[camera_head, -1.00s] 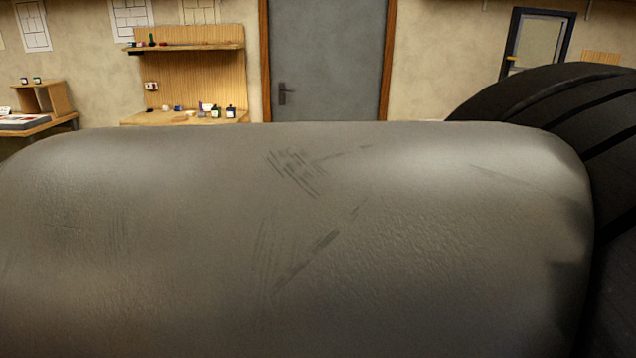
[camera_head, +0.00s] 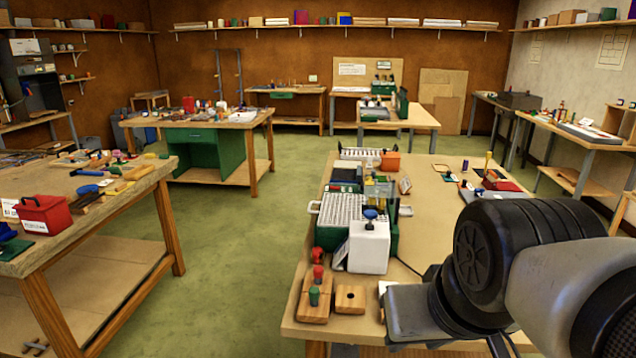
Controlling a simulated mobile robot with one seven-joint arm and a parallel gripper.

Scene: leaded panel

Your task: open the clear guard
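I cannot make out a clear guard for certain in the head view. A green machine (camera_head: 384,238) with a pale ribbed top (camera_head: 345,213) stands on the near workbench. A white box (camera_head: 368,252) with a blue knob (camera_head: 370,214) stands at its front, and a small handle sticks out at its left side. My arm reaches in from the right, over the bench's front right part. Its grey and black links hide that part of the bench. My gripper's fingers cannot be made out.
The near bench (camera_head: 440,207) also carries wooden blocks (camera_head: 350,299), an orange container (camera_head: 390,161) and small tools. A left bench (camera_head: 100,203) holds a red box (camera_head: 45,215). Green floor (camera_head: 225,250) lies open between them. More benches stand behind.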

